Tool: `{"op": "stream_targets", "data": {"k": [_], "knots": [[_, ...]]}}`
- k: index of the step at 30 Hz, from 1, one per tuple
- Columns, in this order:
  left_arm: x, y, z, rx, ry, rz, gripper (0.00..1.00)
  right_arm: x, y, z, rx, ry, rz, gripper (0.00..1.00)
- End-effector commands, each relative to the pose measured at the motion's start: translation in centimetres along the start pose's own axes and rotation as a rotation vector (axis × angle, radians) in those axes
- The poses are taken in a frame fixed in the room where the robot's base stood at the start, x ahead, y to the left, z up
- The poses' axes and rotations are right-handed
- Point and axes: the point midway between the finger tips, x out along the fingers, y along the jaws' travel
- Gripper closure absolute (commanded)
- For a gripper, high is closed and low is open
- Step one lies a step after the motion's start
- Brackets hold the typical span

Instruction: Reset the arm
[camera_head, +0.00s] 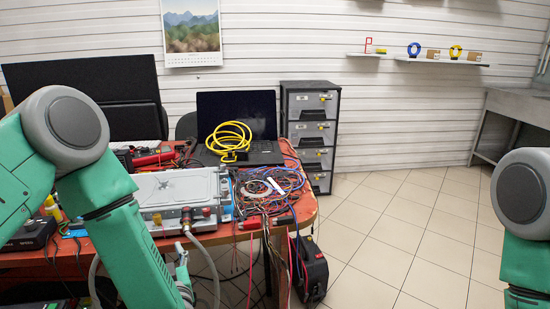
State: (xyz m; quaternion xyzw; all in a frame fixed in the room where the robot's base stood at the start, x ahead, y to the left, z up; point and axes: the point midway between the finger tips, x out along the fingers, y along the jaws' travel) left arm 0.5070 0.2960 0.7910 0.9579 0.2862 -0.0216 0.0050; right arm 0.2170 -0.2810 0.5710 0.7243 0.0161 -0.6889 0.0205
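My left arm comes in from the left and bends down in front of the table. My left gripper (182,266) shows only in part, as small grey pieces beside the green forearm, below the table's front edge. It is close to a grey hose (207,262), but I cannot tell whether they touch. The forearm hides much of it, so its opening is unclear. My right arm shows only at the right edge, bent downward over the floor, and its gripper is out of view. The hose hangs from fittings on a silver metal box (176,187) on the table.
The red-topped table (305,206) carries tangled wires (265,190), a laptop (237,118) and a coiled yellow cable (229,137). A black case (309,271) stands on the floor at its right end. A drawer cabinet (312,132) stands behind. The tiled floor at right is clear.

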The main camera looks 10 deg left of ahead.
Motion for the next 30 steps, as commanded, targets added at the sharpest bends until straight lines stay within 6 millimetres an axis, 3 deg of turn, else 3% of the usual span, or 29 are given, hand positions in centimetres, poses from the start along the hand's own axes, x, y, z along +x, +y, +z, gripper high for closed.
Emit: {"op": "stream_targets", "data": {"k": [5,9,12,15,19,23,30], "knots": [[-3.2,0.1,7.7,0.071,-0.314,0.217,0.63,-0.6,0.0,0.0,0.000,-0.001,0.000,0.60],[-9.8,-2.6,15.5,0.192,-0.713,0.394,0.63,-1.2,0.0,0.0,0.000,-0.001,0.000,0.60],[-15.0,-6.2,18.9,0.290,-0.972,0.459,0.63,-1.5,0.0,-0.1,0.000,-0.001,0.000,0.60],[-19.3,-9.8,20.6,0.378,-1.177,0.485,0.63,-1.7,0.0,-0.1,0.000,-0.001,0.000,0.60],[-22.8,-13.2,21.1,0.457,-1.346,0.491,0.63,-1.9,0.0,-0.1,0.000,-0.001,0.000,0.60],[-24.3,-14.7,21.1,0.490,-1.416,0.488,0.63,-1.9,0.0,-0.1,0.000,-0.001,0.000,0.60],[-24.4,-14.8,21.1,0.492,-1.421,0.487,0.63,-1.9,0.0,-0.1,0.000,0.000,0.000,0.60]]}}
